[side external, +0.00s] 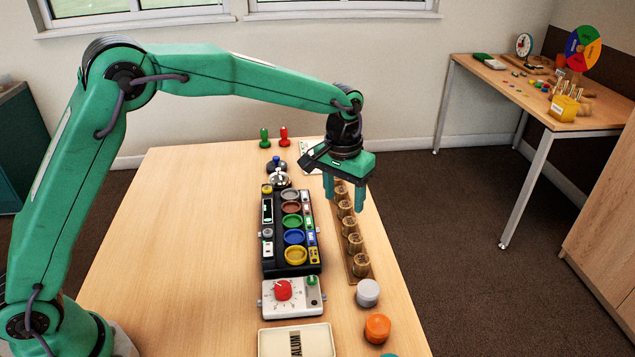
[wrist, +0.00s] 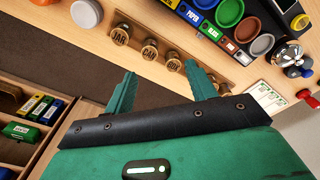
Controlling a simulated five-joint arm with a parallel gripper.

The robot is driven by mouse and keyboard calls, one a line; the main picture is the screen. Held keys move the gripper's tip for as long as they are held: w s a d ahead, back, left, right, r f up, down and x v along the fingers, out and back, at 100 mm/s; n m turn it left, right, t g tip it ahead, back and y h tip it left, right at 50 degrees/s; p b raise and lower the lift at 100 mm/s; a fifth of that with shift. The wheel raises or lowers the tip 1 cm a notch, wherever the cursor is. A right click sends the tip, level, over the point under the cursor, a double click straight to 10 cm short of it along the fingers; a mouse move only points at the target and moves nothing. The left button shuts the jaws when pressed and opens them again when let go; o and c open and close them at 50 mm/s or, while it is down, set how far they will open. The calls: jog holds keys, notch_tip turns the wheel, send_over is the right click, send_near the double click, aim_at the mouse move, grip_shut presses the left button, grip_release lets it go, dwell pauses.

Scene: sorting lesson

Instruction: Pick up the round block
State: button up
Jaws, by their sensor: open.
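A row of short round wooden blocks with dark lettering stands on a narrow wooden rack (side external: 364,279). In the wrist view, blocks read JAR (wrist: 120,34), CAN (wrist: 149,50) and what looks like BOX (wrist: 173,61); another is partly behind a finger. I cannot tell which one is the round block by its lettering. My gripper (side external: 344,203) is open and empty, pointing down over the far end of the rack. In the wrist view its fingertips (wrist: 160,69) are apart, with no block held.
A black tray of coloured cups (side external: 268,265) stands left of the rack. A grey cylinder (side external: 367,291) and an orange cylinder (side external: 377,327) stand in front of the rack. A silver bell (side external: 280,180) is behind the tray. The table's left side is clear.

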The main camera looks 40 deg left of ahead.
send_over(356, 238)
jog(key=shift+g, duration=0.4)
jog(key=f, duration=0.5)
jog(key=shift+w+d+f, duration=0.1)
jog(key=shift+d, duration=0.1)
jog(key=shift+f, duration=1.3)
jog(key=shift+a+f, duration=0.2)
jog(key=shift+f, duration=2.4)
jog(key=c, duration=1.1)
jog(key=shift+o, duration=0.2)
jog(key=shift+r, duration=0.2)
